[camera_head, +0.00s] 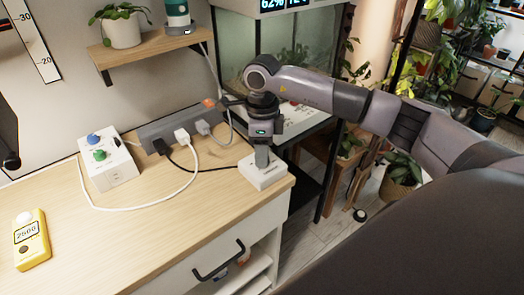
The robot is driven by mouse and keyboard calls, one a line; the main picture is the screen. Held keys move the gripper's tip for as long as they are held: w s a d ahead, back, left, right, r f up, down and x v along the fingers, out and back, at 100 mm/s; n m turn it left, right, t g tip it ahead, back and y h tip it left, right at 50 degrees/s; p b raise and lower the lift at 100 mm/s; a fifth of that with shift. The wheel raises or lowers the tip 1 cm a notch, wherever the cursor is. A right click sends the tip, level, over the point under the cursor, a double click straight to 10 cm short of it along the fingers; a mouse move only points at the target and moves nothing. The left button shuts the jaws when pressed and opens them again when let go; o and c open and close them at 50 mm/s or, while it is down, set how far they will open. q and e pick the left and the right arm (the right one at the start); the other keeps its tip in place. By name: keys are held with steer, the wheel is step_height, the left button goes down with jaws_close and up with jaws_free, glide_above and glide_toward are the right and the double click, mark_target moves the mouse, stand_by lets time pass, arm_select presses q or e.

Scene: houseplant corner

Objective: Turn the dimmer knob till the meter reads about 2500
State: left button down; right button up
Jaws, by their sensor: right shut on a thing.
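The dimmer is a small white box (266,173) near the right front corner of the wooden cabinet top. My right gripper (262,158) points straight down over it, its fingers shut at the top of the box, where they hide the knob. The yellow handheld meter (31,240) lies at the left of the cabinet top with a white dome at its upper end. Its display appears to read 2500. My left gripper is not in view.
A grey power strip (185,130) with plugs and cables lies behind the dimmer. A white box (108,165) with blue and green knobs stands left of it. A glass tank (290,65) stands behind my right arm. The cabinet top's front middle is clear.

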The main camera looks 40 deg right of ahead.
steer(key=shift+r, duration=0.1)
steer(key=o, duration=1.1)
steer(key=shift+c, duration=0.2)
step_height(320, 180, up, 7)
steer(key=shift+w+d+r, duration=0.1)
steer(key=shift+w, duration=0.05)
